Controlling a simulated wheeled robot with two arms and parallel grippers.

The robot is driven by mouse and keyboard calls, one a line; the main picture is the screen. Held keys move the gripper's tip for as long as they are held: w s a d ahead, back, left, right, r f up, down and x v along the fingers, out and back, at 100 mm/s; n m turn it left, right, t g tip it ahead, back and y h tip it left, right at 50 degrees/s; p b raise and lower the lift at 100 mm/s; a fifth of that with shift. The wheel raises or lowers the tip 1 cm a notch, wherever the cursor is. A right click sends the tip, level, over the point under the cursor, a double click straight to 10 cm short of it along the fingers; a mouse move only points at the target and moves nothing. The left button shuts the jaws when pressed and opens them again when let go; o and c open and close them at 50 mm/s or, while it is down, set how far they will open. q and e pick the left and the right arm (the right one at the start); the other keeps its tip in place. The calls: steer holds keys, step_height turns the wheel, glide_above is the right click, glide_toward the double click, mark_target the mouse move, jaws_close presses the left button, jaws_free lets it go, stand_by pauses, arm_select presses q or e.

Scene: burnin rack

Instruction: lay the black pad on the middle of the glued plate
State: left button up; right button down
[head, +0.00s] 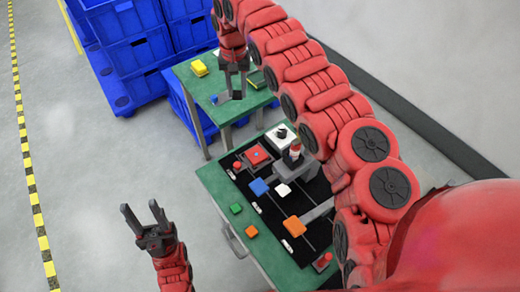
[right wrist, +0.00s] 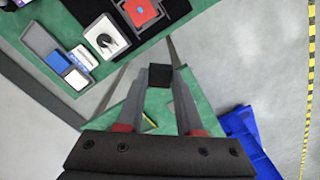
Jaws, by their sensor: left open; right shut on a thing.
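My right gripper (head: 235,92) is over the small far table, shut on the black pad (right wrist: 159,76), which sits between its fingertips in the right wrist view. The pad also shows as a small dark piece below the fingers in the head view (head: 238,96). A red plate with a small blue spot, seemingly the glued plate (head: 257,155), lies at the far left of the near bench. It also shows at the top of the right wrist view (right wrist: 146,15), apart from the pad. My left gripper (head: 152,226) is open and empty, left of the bench.
The far table (head: 203,92) holds a yellow item (head: 199,68). Blue crates (head: 138,50) stand behind.

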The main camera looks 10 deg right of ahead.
steer(key=shift+s+a+f+m+p, duration=2.15)
steer(key=shift+a+f+m, duration=1.7)
steer(key=shift+f, duration=0.3)
steer(key=s+d+f+m+p, duration=0.1)
steer(key=s+f+m+p, duration=0.35)
steer(key=s, duration=1.15)
steer(key=n+b, duration=0.1)
steer(key=b, duration=0.3)
glide_above(256, 155)
steer(key=f, duration=0.3)
steer(key=shift+s+a+f, duration=0.2)
steer(key=shift+a+f, duration=0.05)
steer(key=shift+a, duration=0.05)
steer(key=shift+w+d, duration=0.25)
steer(key=shift+d, duration=0.1)
step_height(256, 155, down, 2)
steer(key=shift+f+p, duration=0.1)
steer(key=shift+p, duration=0.8)
steer(key=shift+f, duration=0.65)
